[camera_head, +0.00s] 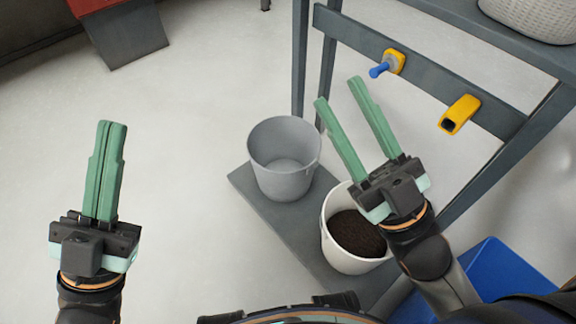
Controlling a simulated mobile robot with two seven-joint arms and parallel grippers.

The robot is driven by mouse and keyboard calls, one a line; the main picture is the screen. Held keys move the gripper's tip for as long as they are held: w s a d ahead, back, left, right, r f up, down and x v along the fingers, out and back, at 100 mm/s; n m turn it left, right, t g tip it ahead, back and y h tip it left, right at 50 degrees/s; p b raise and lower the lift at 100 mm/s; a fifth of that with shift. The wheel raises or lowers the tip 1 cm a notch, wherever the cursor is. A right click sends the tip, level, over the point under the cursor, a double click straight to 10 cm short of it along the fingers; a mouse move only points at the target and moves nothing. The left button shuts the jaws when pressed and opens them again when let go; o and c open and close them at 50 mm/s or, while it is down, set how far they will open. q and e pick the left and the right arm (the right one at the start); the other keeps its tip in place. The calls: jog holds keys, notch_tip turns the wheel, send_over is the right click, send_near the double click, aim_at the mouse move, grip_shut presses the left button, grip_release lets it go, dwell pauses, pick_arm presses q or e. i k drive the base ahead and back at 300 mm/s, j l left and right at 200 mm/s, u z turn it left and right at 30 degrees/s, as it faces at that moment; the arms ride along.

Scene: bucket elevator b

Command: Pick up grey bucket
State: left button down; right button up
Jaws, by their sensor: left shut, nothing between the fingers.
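The grey bucket (284,158) stands upright and empty on a low grey platform (246,188), near the middle of the head view. My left gripper (112,124) is shut and empty, well to the left of the bucket. My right gripper (338,88) is open, its two green fingers apart with nothing seen between them. In the picture it is to the right of the grey bucket and does not appear to hold it.
A white bucket (332,240) of dark soil stands on the platform, partly behind my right gripper. A grey frame (430,82) carries a blue-and-yellow part (392,62) and a yellow part (459,114). A blue bin (497,275) is lower right. Floor at left is clear.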

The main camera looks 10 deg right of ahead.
aim_at(283, 151)
jog(key=i+j+z, duration=0.1)
jog(key=z, duration=1.15)
jog(key=j+z, duration=0.45)
jog(key=i+j+z, duration=0.1)
jog(key=j+z, duration=0.2)
jog(key=z, duration=0.15)
jog(key=j+z, duration=0.3)
jog(key=k+j+z, duration=0.3)
jog(key=j, duration=0.2)
jog(key=k+j+z, duration=0.15)
jog(key=j, duration=0.3)
jog(key=j+z, duration=0.15)
jog(key=j, duration=0.3)
jog(key=k+j, duration=0.25)
jog(key=j, duration=0.2)
jog(key=k+j+z, duration=0.1)
jog(key=j, duration=0.35)
jog(key=k+j, duration=0.1)
jog(key=j, duration=0.2)
jog(key=k+j, duration=0.1)
jog(key=j, duration=0.15)
jog(key=k+j, duration=0.15)
jog(key=j, duration=0.15)
jog(key=i+j, duration=0.2)
